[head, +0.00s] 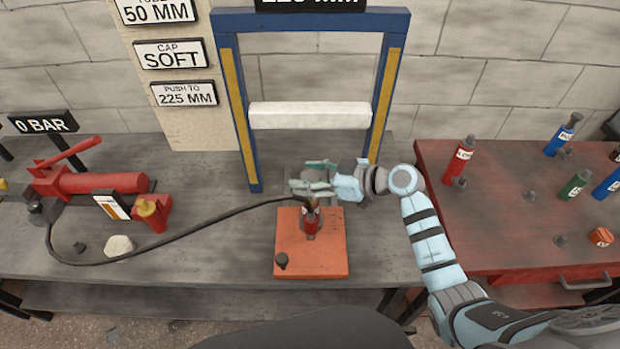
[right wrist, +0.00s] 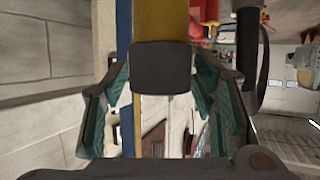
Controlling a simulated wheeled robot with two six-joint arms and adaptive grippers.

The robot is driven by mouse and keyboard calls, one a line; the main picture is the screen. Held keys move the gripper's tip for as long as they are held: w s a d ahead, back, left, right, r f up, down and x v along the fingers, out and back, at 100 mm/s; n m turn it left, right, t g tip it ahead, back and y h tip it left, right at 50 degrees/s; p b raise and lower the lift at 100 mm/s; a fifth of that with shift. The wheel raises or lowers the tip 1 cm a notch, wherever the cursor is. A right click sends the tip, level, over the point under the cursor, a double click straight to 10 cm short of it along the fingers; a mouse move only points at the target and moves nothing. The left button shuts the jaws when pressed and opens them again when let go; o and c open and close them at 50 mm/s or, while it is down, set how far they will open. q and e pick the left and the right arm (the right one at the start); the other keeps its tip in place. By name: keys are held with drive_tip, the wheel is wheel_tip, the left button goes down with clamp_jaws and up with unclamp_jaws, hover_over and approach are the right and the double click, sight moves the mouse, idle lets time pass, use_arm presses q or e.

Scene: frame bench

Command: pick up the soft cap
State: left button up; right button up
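My right gripper (head: 297,182) is above the bench, just behind the red cylinder, pointing left. Its two green fingers are apart; they also flank the middle of the right wrist view (right wrist: 163,75). A dark block (right wrist: 162,68) shows between them there; I cannot tell if it is behind them. A small pale, faceted lump (head: 118,246) lies on the bench at left. None is readably marked as the soft cap. My left gripper is not in view.
The red cylinder (head: 311,222) stands on the orange plate (head: 328,262) with a black hose (head: 190,232) running to the red pump (head: 100,184). The blue frame (head: 240,130) rises behind. A red side table (head: 490,235) at right holds several cylinders and small caps.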

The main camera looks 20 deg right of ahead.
drive_tip(key=c, duration=0.9)
drive_tip(key=shift+r, duration=0.15)
